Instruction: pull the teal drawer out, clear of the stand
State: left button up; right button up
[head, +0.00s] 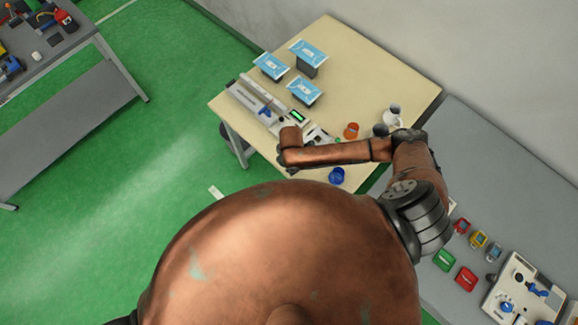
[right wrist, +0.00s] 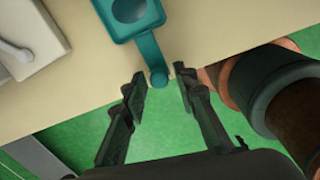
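The teal drawer (right wrist: 130,14) shows at the top of the right wrist view, with a round recess in its top and a short arm ending in a rounded knob (right wrist: 158,78) at the table edge. My right gripper (right wrist: 161,76) is open, its dark fingertips on either side of the knob, with gaps visible; I cannot tell whether it touches. In the head view my right arm reaches over the table's front edge, and I cannot make out the drawer there. The stand is not clearly visible. My left gripper is not in view.
The cream table (head: 365,85) carries several blue-topped packs (head: 308,52), a long grey device (head: 258,98), an orange cup (head: 351,130) and a white mug (head: 393,116). A blue cup (head: 337,175) is near the front edge. A pale device with a lever (right wrist: 28,35) lies left of the drawer.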

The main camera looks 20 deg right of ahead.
jog(key=shift+o, duration=0.6)
jog(key=shift+r, duration=0.25)
notch_tip(320, 180, up, 12)
jog(key=shift+s+f, duration=0.25)
